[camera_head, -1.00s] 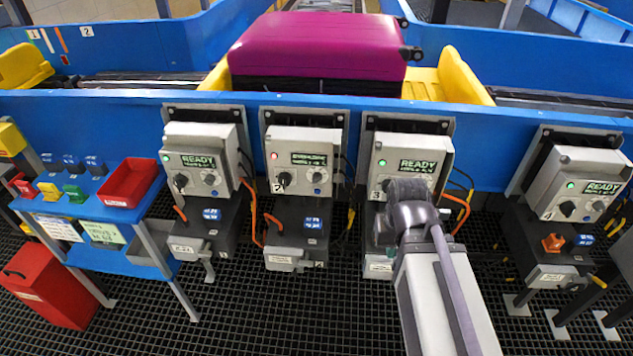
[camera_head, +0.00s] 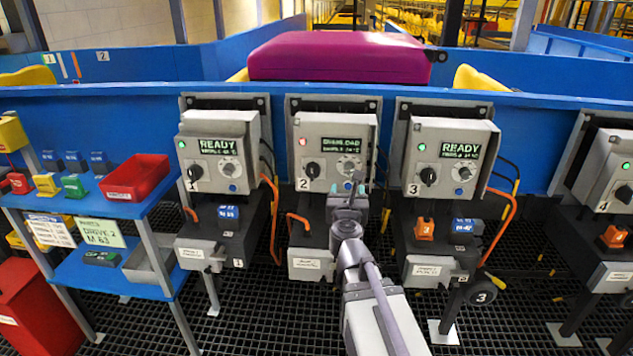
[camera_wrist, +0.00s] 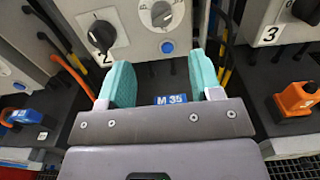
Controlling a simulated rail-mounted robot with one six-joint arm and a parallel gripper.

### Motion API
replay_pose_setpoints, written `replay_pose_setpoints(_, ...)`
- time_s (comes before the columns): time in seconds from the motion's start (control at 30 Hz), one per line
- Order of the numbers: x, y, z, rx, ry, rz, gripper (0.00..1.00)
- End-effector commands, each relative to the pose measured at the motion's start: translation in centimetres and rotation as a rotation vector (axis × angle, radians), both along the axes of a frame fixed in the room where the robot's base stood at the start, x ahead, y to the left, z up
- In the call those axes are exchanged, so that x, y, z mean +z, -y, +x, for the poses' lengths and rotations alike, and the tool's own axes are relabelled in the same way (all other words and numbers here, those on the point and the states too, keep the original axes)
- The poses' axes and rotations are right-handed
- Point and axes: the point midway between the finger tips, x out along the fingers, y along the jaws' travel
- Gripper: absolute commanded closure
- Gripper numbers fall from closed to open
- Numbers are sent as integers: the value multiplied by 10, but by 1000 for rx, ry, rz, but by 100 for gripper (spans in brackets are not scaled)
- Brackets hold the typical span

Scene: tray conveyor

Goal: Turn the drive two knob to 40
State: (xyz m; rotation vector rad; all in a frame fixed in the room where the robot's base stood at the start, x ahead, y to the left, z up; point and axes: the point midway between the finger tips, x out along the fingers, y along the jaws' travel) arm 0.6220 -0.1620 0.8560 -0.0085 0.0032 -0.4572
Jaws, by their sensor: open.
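The drive two box (camera_head: 333,135) is a grey panel marked 2, with a lit red lamp and a green display that seems to read OVERLOAD. Its grey round dial (camera_wrist: 161,13) is at the top of the wrist view, beside a black selector switch (camera_wrist: 102,36) and above a blue button (camera_wrist: 167,47). The dial's scale is too small to read. My gripper (camera_wrist: 162,75) is open and empty, its teal fingers just below the panel and apart from the dial. In the head view my gripper (camera_head: 349,192) partly covers the panel's lower right.
A blue M 35 block (camera_wrist: 171,99) sits between and beyond my fingers. Drive one (camera_head: 218,150) and drive three (camera_head: 450,150) boxes flank drive two, both showing READY. A shelf at left holds a red tray (camera_head: 134,178) and a DRIVE 2 M 63 note (camera_head: 101,232).

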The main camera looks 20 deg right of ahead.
Motion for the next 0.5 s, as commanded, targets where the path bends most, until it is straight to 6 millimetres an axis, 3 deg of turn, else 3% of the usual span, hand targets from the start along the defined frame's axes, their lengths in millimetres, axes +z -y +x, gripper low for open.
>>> replay_pose_setpoints(0.27,0,4,13,5,7,11,41)
replay_pose_setpoints(0.5,0,27,60,5,6,9,41)
